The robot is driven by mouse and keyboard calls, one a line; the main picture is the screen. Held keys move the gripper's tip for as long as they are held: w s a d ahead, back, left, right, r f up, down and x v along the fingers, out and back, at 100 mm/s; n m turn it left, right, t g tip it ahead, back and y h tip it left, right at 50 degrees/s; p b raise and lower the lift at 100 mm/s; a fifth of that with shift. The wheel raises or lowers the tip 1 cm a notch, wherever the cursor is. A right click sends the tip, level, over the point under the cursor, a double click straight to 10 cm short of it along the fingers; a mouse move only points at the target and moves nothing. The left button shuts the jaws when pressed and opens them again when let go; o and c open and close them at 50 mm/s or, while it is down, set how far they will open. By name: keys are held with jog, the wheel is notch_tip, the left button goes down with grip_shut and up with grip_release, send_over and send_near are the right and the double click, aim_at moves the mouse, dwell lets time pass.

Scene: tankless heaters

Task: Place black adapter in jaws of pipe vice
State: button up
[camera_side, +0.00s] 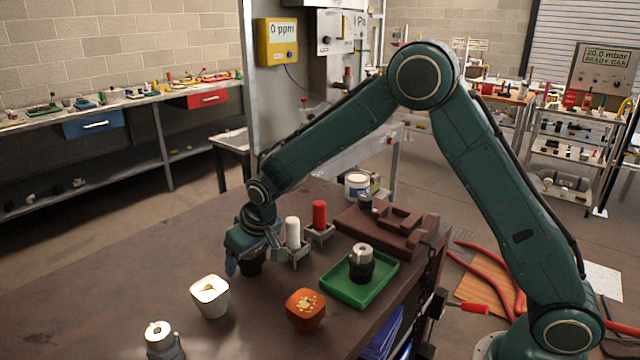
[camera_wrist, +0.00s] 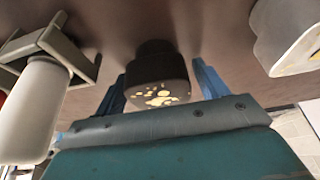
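A black adapter (camera_wrist: 156,72), round with a pale speckled end, is between the two blue fingers of my gripper (camera_wrist: 160,85) in the wrist view. The fingers are close beside it, and I cannot tell whether both touch it. In the side view my gripper (camera_side: 248,264) is low over the brown bench, with the dark adapter (camera_side: 252,262) partly hidden by it. The adapter seems to be at bench level. The brown pipe vice (camera_side: 408,234) is at the bench's right rear, with a small dark part (camera_side: 366,203) at its left end.
A white fitting in a grey holder (camera_side: 293,233) is close right of my gripper, a red one (camera_side: 319,215) beyond. A green tray (camera_side: 340,288) holds a black-and-silver fitting (camera_side: 361,263). A white cup (camera_side: 210,296), orange cup (camera_side: 305,310) and grey fitting (camera_side: 162,342) stand in front.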

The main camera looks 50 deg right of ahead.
jog(key=shift+r, duration=0.1)
jog(key=v, duration=1.2)
dwell(0.7)
